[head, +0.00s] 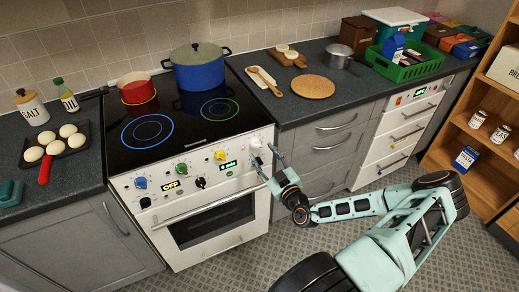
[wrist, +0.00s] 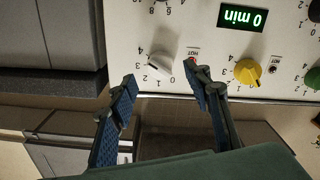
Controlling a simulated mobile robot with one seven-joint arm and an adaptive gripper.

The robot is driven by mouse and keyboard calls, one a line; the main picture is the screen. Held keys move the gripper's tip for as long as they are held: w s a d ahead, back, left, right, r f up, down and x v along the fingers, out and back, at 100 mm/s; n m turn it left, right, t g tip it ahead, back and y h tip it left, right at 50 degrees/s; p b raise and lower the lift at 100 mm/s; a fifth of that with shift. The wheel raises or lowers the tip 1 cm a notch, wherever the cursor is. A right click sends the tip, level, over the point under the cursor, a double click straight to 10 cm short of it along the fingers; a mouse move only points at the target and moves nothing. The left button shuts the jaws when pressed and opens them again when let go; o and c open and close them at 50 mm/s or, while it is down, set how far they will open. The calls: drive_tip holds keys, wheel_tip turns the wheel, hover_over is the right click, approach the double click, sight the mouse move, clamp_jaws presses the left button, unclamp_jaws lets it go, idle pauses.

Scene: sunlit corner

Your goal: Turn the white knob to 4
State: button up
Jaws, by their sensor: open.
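The white knob (wrist: 160,63) is on the white front panel of the stove, with printed numbers around it, including 1 to 4 along its left and lower side in the wrist view. Which number it points to is not clear to me. In the head view the white knob (head: 256,143) is small, near the panel's right end. My gripper (head: 264,157) is open in front of that end. In the wrist view my gripper (wrist: 163,84) has one finger to each side of the knob, lower in the picture. The fingers appear apart from the knob, and nothing is between them.
A yellow knob (wrist: 247,72) is close to the right finger in the wrist view, beside a lit display (wrist: 243,18). The oven handle (head: 210,205) runs below the panel. A blue pot (head: 197,70) and red pot (head: 137,91) stand on the cooktop. Drawers (head: 320,155) are to the right.

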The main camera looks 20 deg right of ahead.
drive_tip(key=s, duration=0.8)
drive_tip(key=shift+w+d, duration=0.1)
